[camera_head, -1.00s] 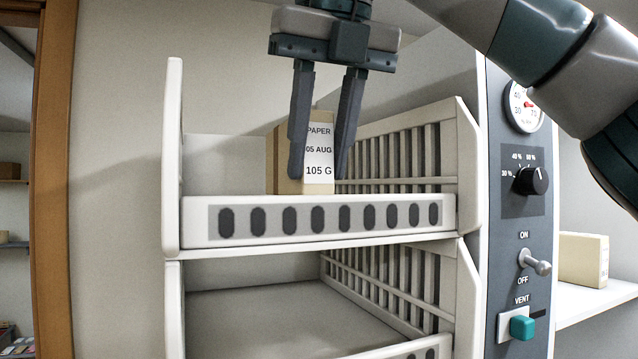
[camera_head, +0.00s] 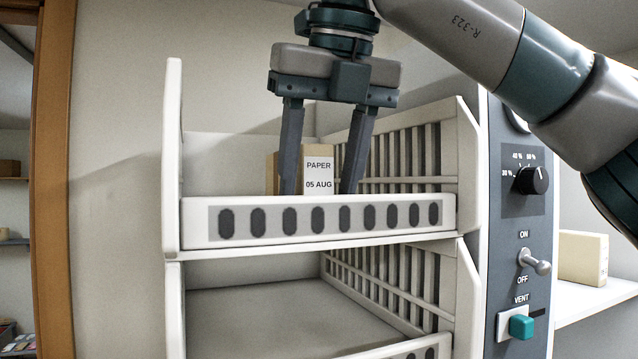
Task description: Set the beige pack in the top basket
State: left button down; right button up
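The beige pack (camera_head: 319,174) stands upright inside the top basket (camera_head: 200,222). Its white label reads PAPER and 05 AUG, and its lower part is hidden behind the basket's front panel. My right gripper (camera_head: 320,190) comes down from above with a finger on either side of the pack. The fingers are spread, with a small gap visible between the pack and the right-hand finger. The fingertips reach just to the top of the front panel. My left gripper is not in view.
A lower basket (camera_head: 270,310) below looks empty. The top basket's right part is clear.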

jog(key=shift+r, duration=0.1)
dwell(0.3)
jog(key=v, duration=1.2)
dwell(0.9)
